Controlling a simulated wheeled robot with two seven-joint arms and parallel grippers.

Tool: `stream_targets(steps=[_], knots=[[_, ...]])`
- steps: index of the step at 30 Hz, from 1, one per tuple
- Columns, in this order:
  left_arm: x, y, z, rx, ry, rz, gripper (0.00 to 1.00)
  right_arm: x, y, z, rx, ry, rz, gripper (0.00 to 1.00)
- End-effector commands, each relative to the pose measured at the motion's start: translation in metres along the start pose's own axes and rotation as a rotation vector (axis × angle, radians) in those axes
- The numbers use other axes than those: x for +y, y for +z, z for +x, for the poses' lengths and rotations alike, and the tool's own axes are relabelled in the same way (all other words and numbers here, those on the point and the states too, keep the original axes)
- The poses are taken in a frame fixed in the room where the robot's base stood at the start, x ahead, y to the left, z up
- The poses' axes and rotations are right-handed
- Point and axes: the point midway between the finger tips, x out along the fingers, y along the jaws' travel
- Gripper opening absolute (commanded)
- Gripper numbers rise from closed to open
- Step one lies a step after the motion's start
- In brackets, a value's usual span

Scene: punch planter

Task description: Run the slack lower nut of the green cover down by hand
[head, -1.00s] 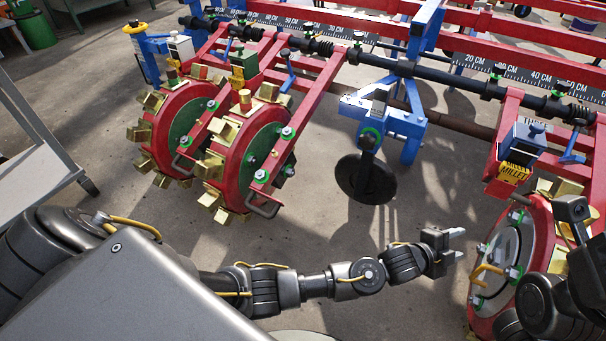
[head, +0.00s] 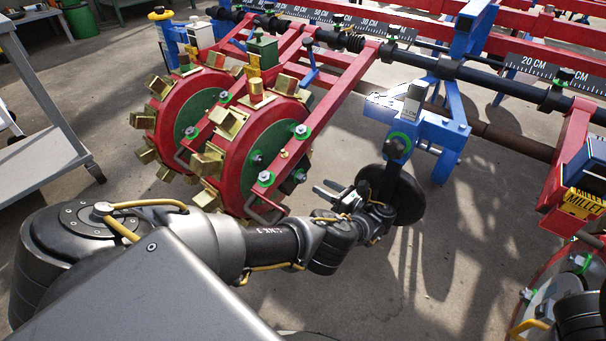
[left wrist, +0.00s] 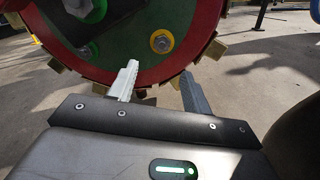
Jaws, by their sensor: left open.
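The green cover (head: 268,143) is the round plate inside the nearer red wheel (head: 231,157); it also fills the top of the left wrist view (left wrist: 128,32). I cannot tell which nut is slack. My left gripper (head: 320,188) is open and empty, just right of the wheel's lower rim. In the left wrist view its two fingers (left wrist: 159,70) point at the wheel, below the brass-washered nut and apart from it. My right gripper is out of view.
A black disc (head: 408,195) hangs close behind my left wrist. A grey cart (head: 40,165) stands at the left.

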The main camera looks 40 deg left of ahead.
Motion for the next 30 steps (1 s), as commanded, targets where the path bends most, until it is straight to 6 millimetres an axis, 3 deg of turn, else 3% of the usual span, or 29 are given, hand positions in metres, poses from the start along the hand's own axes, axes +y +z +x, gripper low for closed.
stream_targets(steps=[5,18,24,30], knots=[[-0.002,0.001,0.012,0.002,-0.007,0.0,0.49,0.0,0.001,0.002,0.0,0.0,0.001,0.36],[-0.002,-0.003,0.089,0.003,-0.006,0.001,0.49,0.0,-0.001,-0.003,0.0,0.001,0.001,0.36],[-0.002,-0.002,0.103,0.004,-0.005,0.0,0.49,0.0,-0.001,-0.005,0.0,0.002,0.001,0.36],[-0.002,-0.001,0.105,0.004,-0.006,0.001,0.49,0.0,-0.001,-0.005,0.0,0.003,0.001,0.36]])
